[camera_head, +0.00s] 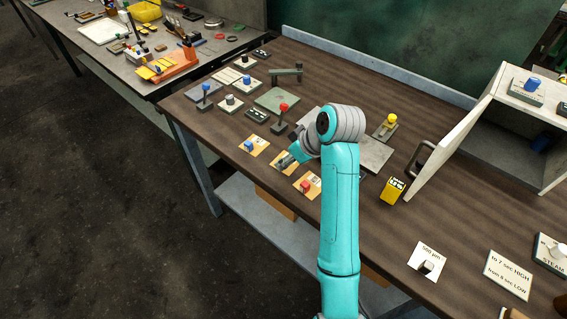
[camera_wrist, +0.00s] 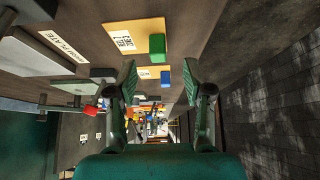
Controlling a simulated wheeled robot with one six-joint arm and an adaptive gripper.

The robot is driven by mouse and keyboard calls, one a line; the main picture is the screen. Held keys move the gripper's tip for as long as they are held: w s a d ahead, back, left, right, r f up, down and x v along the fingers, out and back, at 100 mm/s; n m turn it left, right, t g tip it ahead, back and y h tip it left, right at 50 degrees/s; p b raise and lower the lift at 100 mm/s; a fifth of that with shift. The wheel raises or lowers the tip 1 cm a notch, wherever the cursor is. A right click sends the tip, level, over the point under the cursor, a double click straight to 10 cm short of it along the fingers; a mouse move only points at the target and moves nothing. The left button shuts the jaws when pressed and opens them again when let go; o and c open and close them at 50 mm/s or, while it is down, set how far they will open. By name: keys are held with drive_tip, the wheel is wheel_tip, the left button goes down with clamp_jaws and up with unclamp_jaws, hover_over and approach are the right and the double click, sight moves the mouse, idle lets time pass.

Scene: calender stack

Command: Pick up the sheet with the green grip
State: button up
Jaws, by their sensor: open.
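The sheet with the green grip (camera_wrist: 112,33) is a flat yellow-orange piece with a printed label, seen in the wrist view at the upper middle. Its green grip (camera_wrist: 157,46) is a small upright block at the sheet's right end. My gripper (camera_wrist: 159,80) is open and empty, its two fingers apart on either side of the view. The green grip shows between and above the fingertips, apart from them. In the head view my gripper (camera_head: 287,160) is over the middle of the row of sheets and hides most of the sheet there.
A sheet with a blue grip (camera_head: 250,147) and a sheet with a red grip (camera_head: 307,186) lie on either side along the table's front edge. A red-topped lever (camera_head: 283,108) stands behind. A yellow box (camera_head: 393,190) and an open cabinet (camera_head: 449,128) are at right.

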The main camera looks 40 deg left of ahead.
drive_tip(key=shift+x, duration=2.2)
drive_tip(key=shift+w, duration=0.1)
clamp_jaws()
